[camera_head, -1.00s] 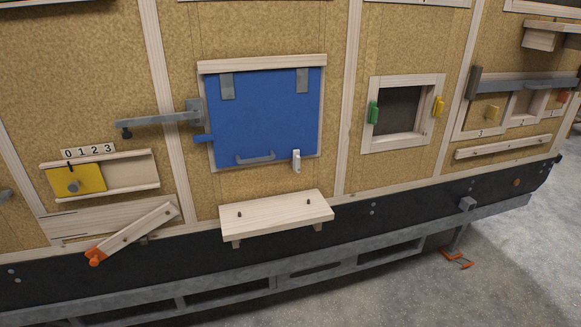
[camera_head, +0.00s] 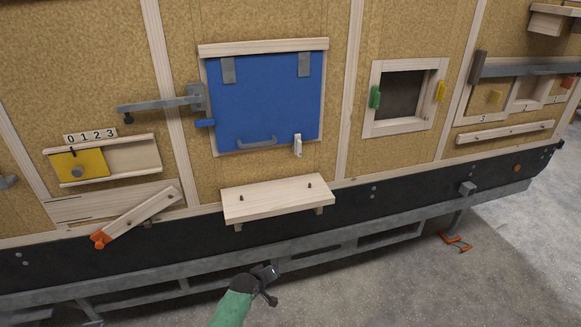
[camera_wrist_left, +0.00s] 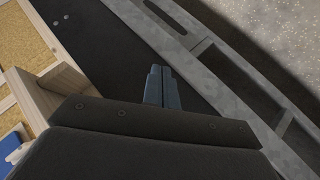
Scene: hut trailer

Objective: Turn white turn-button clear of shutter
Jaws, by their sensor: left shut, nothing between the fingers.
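The blue shutter (camera_head: 262,105) is closed in its frame on the wall, with a grey handle near its bottom edge. The white turn-button (camera_head: 297,145) stands upright at the shutter's lower right corner and overlaps its edge. My left gripper (camera_head: 272,272) is low in front of the trailer's chassis, below the wooden shelf and well below the turn-button. In the left wrist view the fingers (camera_wrist_left: 162,86) are together with nothing between them. A blue and white patch shows at that view's lower left edge. My right gripper is in neither view.
A wooden shelf (camera_head: 278,200) with two pegs juts out below the shutter, between my left gripper and the turn-button. A grey metal bar (camera_head: 160,104) sticks out left of the shutter. Open floor (camera_head: 400,280) lies in front of the trailer.

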